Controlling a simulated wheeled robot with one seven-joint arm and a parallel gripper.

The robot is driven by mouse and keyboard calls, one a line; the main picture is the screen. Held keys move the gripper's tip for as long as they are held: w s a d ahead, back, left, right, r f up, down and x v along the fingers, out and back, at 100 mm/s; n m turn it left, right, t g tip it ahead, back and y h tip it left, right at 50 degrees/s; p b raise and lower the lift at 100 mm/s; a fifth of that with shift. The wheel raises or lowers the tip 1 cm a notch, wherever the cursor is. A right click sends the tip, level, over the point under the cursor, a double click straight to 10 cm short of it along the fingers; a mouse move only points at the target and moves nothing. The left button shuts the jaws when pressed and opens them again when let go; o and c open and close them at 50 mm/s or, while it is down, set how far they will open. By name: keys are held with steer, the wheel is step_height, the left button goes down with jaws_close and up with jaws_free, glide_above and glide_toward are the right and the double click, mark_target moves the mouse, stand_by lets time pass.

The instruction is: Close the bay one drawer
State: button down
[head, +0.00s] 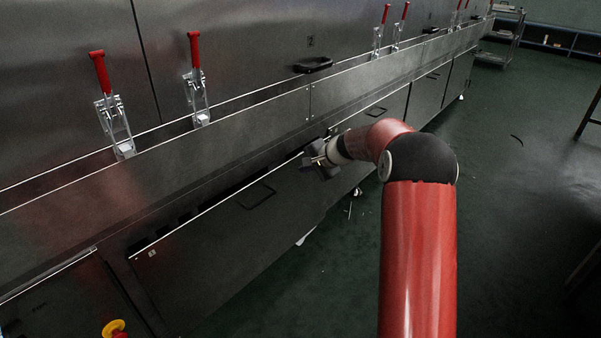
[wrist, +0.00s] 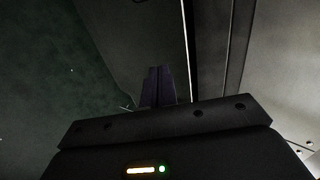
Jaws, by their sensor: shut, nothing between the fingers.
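The bay one drawer (head: 225,240) is a wide dark steel front in the lower row of the dryer, with a small label at its near upper corner. It stands out a little, with a dark gap behind its top edge. Its bar handle (head: 258,196) is on the front. My gripper (head: 318,165) is at the drawer's far end, close to its top edge; I cannot tell whether it touches. In the wrist view my gripper (wrist: 158,88) has its fingers shut together and empty, in front of a dark panel with a bright edge to its right.
Red-handled toggle clamps (head: 196,75) stand along the ledge above the drawer. A yellow and red knob (head: 114,328) is on the near panel. More closed fronts (head: 428,95) run on along the dryer. The green floor (head: 500,160) to the right is largely clear.

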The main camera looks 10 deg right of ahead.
steer(key=v, duration=0.7)
steer(key=c, duration=2)
jaws_free()
steer(key=shift+s+r, duration=0.15)
steer(key=shift+s, duration=0.05)
steer(key=o, duration=0.5)
steer(key=a+f+m+y, duration=0.1)
steer(key=m, duration=0.1)
steer(key=s+a+f+m, duration=0.1)
steer(key=a+m, duration=0.1)
steer(key=m, duration=0.1)
steer(key=s+a+f+m+y+b, duration=0.1)
steer(key=a+m, duration=0.1)
steer(key=shift+s+f+y, duration=0.1)
steer(key=shift+f+y, duration=0.2)
steer(key=shift+c, duration=0.2)
steer(key=s+a+f+m+t+y, duration=0.1)
steer(key=s+a+f+m+t, duration=0.15)
steer(key=m, duration=1.15)
steer(key=s+a+f+m+t, duration=0.2)
steer(key=a+f+m, duration=0.2)
steer(key=m, duration=1.1)
steer(key=b+x, duration=0.1)
steer(key=x, duration=0.6)
steer(key=shift+w, duration=0.35)
steer(key=shift+f, duration=0.1)
jaws_close()
